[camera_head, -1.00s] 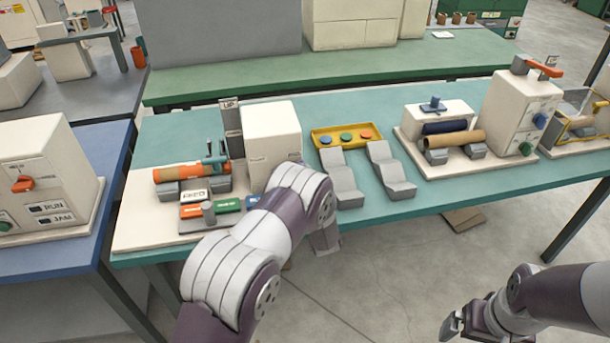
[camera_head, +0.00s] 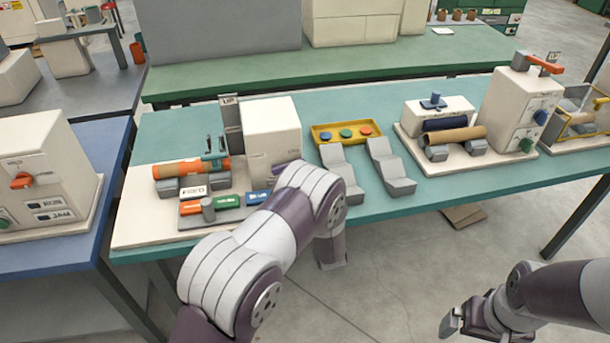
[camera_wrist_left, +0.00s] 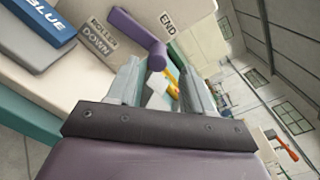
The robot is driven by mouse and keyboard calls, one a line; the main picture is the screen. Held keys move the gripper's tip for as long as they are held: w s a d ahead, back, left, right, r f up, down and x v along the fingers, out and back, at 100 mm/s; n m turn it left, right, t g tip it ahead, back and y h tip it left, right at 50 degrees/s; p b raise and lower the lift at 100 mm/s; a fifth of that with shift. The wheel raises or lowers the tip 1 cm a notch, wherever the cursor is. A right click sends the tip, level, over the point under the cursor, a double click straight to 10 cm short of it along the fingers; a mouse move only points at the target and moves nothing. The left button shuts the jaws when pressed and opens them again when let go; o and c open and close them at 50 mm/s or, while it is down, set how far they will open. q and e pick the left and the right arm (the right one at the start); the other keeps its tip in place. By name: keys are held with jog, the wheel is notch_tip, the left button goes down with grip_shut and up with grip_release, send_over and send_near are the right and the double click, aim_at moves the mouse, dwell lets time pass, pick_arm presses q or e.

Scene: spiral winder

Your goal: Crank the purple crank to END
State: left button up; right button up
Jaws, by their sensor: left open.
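The purple crank (camera_wrist_left: 138,31) shows in the left wrist view on the cream housing, its knob (camera_wrist_left: 157,57) pointing toward me. The END label (camera_wrist_left: 168,20) is just right of the crank arm. My left gripper (camera_wrist_left: 160,66) is open, with the knob appearing between its fingertips; I cannot tell whether they touch it. In the head view a small purple part of the crank (camera_head: 287,168) shows on the winder housing (camera_head: 272,130), and my left arm hides the left gripper. My right gripper (camera_head: 465,322) is at the lower right, away from the table; its jaw state is unclear.
The winder's orange roll (camera_head: 190,170) and FEED label (camera_head: 193,191) lie left of the housing. Orange, green and blue plates (camera_head: 228,201) sit in front. Grey stepped blocks (camera_head: 390,170) and a yellow tray (camera_head: 346,133) stand to the right. Another winder (camera_head: 520,110) is further right.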

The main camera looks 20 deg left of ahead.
pick_arm(q)
jog(key=v, duration=0.8)
jog(key=shift+c, duration=0.3)
